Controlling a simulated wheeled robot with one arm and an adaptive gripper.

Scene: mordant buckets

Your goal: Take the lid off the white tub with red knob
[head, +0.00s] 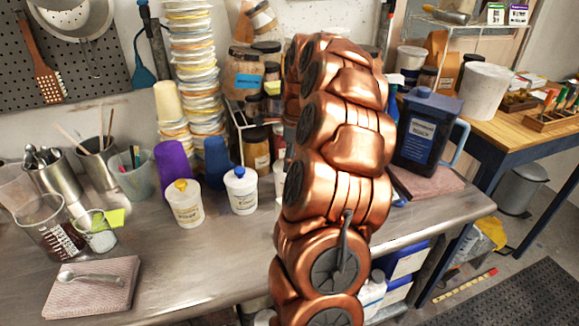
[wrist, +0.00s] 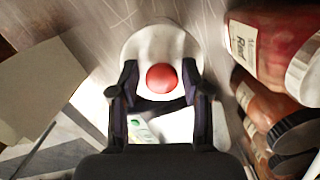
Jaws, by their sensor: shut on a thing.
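The white lid (wrist: 160,45) with its round red knob (wrist: 161,78) shows in the wrist view, between the fingers of my gripper (wrist: 160,82). My gripper is shut on the lid, one finger on each side of the knob. A white surface with a green mark (wrist: 150,127) shows below the knob, between the fingers; I cannot tell whether it is the tub's wall. Whether the lid sits on the tub or is apart from it is also unclear. In the head view my copper arm hides the gripper, and no red knob shows.
A white tub with a yellow knob (head: 186,206) and one with a blue knob (head: 241,193) stand on the metal bench (head: 190,265). Red-brown jars (wrist: 270,50) lie close on the right in the wrist view. A dark jug (head: 428,130) stands right of my arm.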

